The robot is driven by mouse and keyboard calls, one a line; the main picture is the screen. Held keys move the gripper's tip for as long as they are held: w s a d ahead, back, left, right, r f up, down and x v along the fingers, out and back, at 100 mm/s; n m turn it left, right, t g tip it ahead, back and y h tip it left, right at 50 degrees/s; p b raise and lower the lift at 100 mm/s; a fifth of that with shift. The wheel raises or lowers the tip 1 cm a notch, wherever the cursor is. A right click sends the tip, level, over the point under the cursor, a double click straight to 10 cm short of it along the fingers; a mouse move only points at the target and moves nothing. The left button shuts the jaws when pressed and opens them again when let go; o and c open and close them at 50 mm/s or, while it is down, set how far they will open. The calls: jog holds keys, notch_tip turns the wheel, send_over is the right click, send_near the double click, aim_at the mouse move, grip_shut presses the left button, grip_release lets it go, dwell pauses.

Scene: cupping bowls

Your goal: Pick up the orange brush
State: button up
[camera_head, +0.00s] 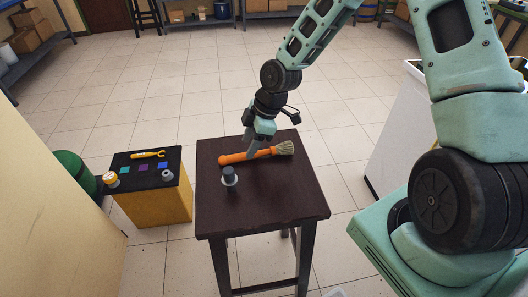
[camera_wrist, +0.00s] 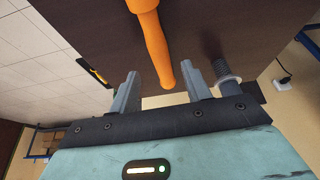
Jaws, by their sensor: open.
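The orange brush (camera_head: 243,157) lies on the dark wooden stool (camera_head: 265,199), its handle to the left and its bristle head to the right. My gripper (camera_head: 252,150) is just above and behind the brush handle in the head view. In the wrist view the orange handle of the brush (camera_wrist: 154,45) points down, its end lying between the two grey fingers of my gripper (camera_wrist: 163,92). The fingers are apart and open. I cannot tell how much height separates them from the handle. The bristles are outside the wrist view.
A dark bolt-like part with a light collar (camera_head: 230,177) stands on the stool, left of and in front of the brush; it shows close to the right finger in the wrist view (camera_wrist: 226,72). A yellow box with a black top (camera_head: 150,190) stands to the left.

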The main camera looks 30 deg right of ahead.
aim_at(244, 154)
jog(key=shift+a+x, duration=0.25)
jog(key=shift+x, duration=1.55)
jog(key=shift+s, duration=0.1)
grip_shut()
jog(key=shift+r, duration=0.1)
